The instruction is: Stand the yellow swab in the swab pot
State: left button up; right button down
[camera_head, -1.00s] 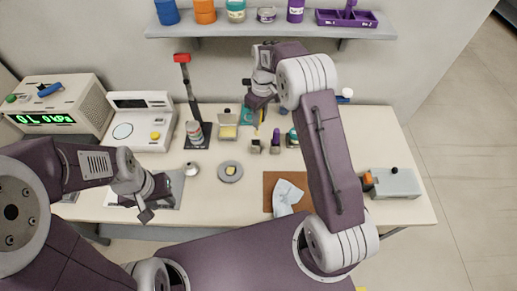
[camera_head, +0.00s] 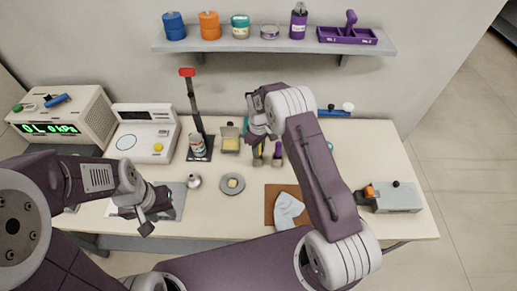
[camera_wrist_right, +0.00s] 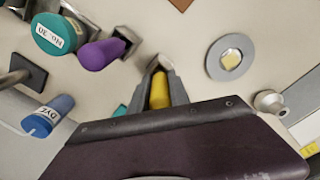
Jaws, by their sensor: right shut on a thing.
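My right gripper (camera_wrist_right: 159,92) is shut on the yellow swab (camera_wrist_right: 159,88), which shows between its fingers in the right wrist view. In the head view the right gripper (camera_head: 262,134) is over the small grey swab pot (camera_head: 257,160). The pot (camera_wrist_right: 155,65) also seems to show just past the fingertips. I cannot tell whether the swab's lower end is inside it. My left gripper (camera_head: 150,219) hangs over the left part of the table, away from the swab; its jaw state is unclear.
A purple-topped item (camera_wrist_right: 100,54) stands in a similar small holder beside the pot, near a teal-topped jar (camera_wrist_right: 52,34). A round grey dish (camera_head: 232,184) lies in front. A red-topped stand (camera_head: 193,110) rises at the left.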

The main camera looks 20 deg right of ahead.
jog(key=shift+w+f, duration=0.1)
jog(key=c, duration=1.2)
grip_release()
jog(key=shift+c, duration=0.2)
jog(key=shift+r, duration=0.25)
notch_tip(320, 180, up, 11)
jog(key=shift+f+b, duration=0.2)
jog(key=shift+b, duration=0.7)
jog(key=shift+r, duration=0.6)
jog(key=s+d+m+t, duration=0.1)
jog(key=s+m, duration=0.6)
jog(key=s, duration=1.7)
jog(key=shift+d+m, duration=0.3)
jog(key=shift+d, duration=0.4)
